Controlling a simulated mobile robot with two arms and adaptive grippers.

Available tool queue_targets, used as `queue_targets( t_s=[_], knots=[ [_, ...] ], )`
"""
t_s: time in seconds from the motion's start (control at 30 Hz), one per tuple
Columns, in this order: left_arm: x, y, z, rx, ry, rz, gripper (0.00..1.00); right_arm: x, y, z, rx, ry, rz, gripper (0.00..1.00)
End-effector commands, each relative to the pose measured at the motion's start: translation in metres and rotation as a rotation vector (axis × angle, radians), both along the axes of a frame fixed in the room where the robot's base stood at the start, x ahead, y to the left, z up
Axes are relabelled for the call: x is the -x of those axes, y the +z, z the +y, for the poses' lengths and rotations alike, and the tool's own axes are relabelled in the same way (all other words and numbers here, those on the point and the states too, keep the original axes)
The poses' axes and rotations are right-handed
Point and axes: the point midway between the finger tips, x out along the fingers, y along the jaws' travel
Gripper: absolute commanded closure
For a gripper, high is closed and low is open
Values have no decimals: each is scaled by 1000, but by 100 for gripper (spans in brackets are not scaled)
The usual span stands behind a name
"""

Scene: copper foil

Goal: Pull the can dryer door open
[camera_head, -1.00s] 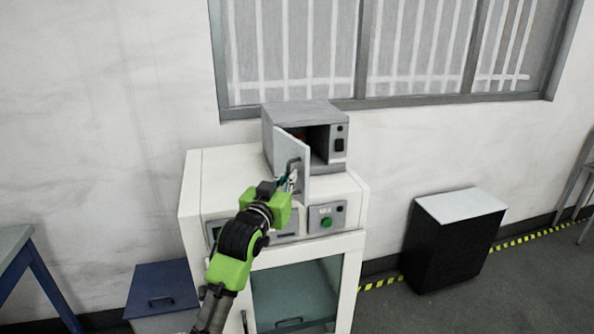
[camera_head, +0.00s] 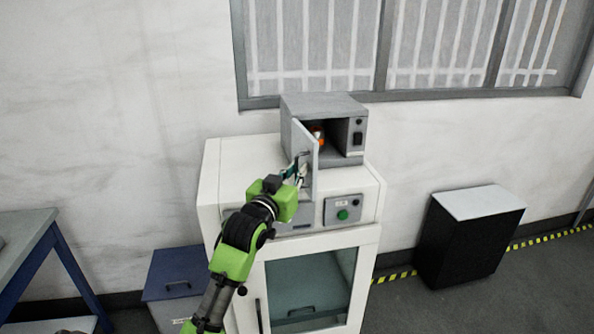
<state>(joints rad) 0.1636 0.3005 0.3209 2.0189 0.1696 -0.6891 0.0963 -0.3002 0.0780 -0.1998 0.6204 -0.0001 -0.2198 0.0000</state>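The can dryer (camera_head: 325,105) is a small grey box on top of a white cabinet. Its door (camera_head: 306,147) is hinged at the left and stands partly open, swung out toward me. My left gripper (camera_head: 299,172) is at the handle on the door's outer face. The fingers are small and partly hidden there, so I cannot tell whether they are closed on the handle. My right gripper is not in view.
The white cabinet (camera_head: 212,190) has a glass front door and a panel with a green button (camera_head: 342,214). A black box with a white top (camera_head: 470,235) stands at right. A blue bin (camera_head: 175,285) and a blue-legged table (camera_head: 60,260) are at left.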

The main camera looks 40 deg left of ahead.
Motion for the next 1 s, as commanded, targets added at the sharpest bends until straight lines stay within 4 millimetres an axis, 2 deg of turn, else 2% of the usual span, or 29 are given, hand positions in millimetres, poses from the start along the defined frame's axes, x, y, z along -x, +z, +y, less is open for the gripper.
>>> queue_targets(
  t_s=[0.23, 0.37, 0.8, 1.0],
  knots=[
    [1, 1, 0, -1, 0, -2, 88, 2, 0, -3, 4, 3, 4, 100],
    [9, 0, -3, -1, -1, -1, 88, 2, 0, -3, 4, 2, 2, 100],
    [93, 0, -25, -2, 1, 1, 88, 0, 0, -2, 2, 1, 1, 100],
    [113, 0, -30, 0, 0, 1, 88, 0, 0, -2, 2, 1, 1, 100]
  ],
)
